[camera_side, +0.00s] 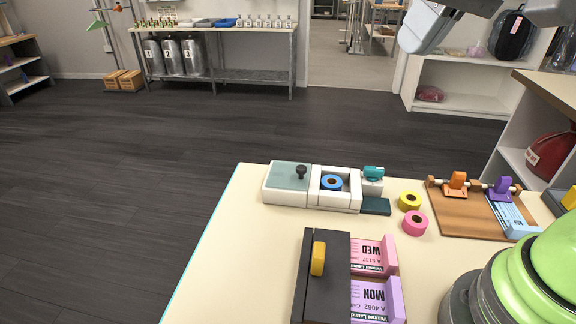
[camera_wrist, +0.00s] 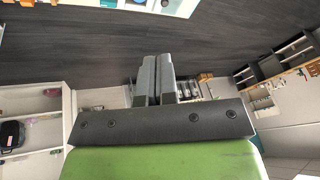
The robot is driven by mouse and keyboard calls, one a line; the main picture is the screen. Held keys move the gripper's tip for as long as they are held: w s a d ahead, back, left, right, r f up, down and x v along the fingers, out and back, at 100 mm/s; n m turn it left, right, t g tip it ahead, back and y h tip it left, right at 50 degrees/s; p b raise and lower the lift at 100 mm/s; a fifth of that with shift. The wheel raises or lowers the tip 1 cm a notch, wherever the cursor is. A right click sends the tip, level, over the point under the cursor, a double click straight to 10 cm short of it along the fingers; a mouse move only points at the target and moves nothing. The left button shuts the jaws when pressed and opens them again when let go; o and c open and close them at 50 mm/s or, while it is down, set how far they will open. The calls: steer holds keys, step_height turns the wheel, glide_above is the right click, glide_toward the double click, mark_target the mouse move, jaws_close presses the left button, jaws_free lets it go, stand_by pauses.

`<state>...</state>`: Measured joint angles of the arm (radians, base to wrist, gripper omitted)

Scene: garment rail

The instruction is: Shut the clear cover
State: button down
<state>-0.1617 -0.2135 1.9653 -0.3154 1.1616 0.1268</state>
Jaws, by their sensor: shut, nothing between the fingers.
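The clear cover (camera_side: 289,176) is a pale, see-through greenish panel with a black knob, on the white box (camera_side: 336,200) at the back left of the table. It lies over the left part of the box. The right part is uncovered and shows a blue tape roll (camera_side: 331,183) inside. My gripper (camera_wrist: 156,62) shows in the wrist view with its two grey fingers together and nothing between them. Part of my arm hangs at the top right of the side view.
Yellow (camera_side: 410,201) and pink (camera_side: 415,222) tape rolls lie right of the box. A teal piece (camera_side: 373,172) stands at its right end. A dark panel with a yellow handle (camera_side: 318,258) and label cards stand in front. A wooden board (camera_side: 462,214) with clips lies right.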

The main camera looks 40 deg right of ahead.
steer(key=w+a+f+g+h, duration=0.1)
steer(key=w+a+f+h, duration=0.2)
steer(key=w+a+f, duration=0.4)
steer(key=w+a+f+g+h, duration=0.1)
steer(key=w+a+f+h, duration=0.2)
steer(key=w, duration=0.6)
steer(key=m+h, duration=0.1)
glide_toward(296, 175)
steer(key=w+f, duration=0.1)
steer(key=w+a+f, duration=0.1)
steer(key=f, duration=0.1)
steer(key=shift+w+a+f, duration=0.1)
steer(key=shift+f, duration=0.1)
steer(key=shift+d, duration=0.35)
steer(key=shift+s+d+f, duration=0.15)
steer(key=shift+s+d, duration=0.15)
steer(key=shift+d, duration=0.4)
steer(key=shift+s+d+f, duration=0.1)
steer(key=shift+s+d, duration=0.2)
steer(key=shift+d, duration=0.35)
steer(key=s+d, duration=0.7)
steer(key=shift+d, duration=0.1)
steer(key=shift+s, duration=0.1)
